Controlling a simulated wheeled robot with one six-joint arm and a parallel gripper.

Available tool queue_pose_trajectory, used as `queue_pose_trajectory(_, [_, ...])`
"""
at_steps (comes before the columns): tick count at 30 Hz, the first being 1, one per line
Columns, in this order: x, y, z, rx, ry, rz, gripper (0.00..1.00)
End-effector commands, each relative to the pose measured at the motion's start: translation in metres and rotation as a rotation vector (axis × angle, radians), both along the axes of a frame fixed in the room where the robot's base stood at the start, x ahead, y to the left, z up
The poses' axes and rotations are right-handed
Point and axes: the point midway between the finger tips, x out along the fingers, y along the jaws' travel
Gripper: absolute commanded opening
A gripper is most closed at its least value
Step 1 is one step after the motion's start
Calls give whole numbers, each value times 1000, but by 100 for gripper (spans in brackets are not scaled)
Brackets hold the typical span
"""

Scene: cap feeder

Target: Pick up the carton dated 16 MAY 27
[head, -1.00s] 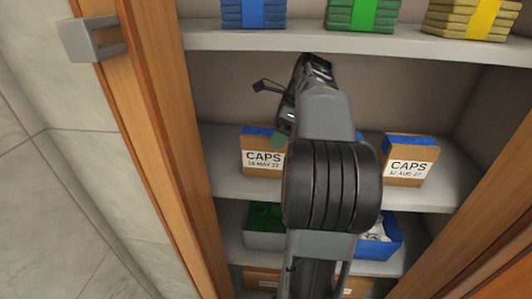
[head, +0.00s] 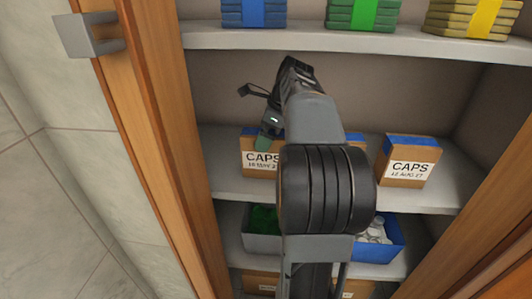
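The carton labelled CAPS with a date reading 16 MAY (head: 258,165) stands upright on the middle shelf at the left; it is brown with a blue top, and my arm hides its right part. My gripper (head: 268,135) is at its upper front, with a greenish fingertip overlapping the carton's top edge in the picture. I cannot tell whether it touches the carton or how far apart the fingers are. Another CAPS carton, dated 12 AUG 27 (head: 406,165), stands at the right. A third blue-topped carton (head: 356,139) is mostly hidden behind my arm.
The upper shelf (head: 300,42) holds blue, green and yellow-banded stacks. Below are a grey bin (head: 262,243) with green contents and a blue bin (head: 385,250) with whitish pieces. A wooden cabinet side (head: 165,150) with a metal handle (head: 88,35) stands at the left.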

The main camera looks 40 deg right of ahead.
Motion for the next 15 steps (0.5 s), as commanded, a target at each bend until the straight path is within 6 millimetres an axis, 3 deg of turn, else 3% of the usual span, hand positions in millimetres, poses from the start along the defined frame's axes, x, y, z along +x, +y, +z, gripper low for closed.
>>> queue_pose_trajectory(15, [0, 0, -3, 0, 0, 0, 100])
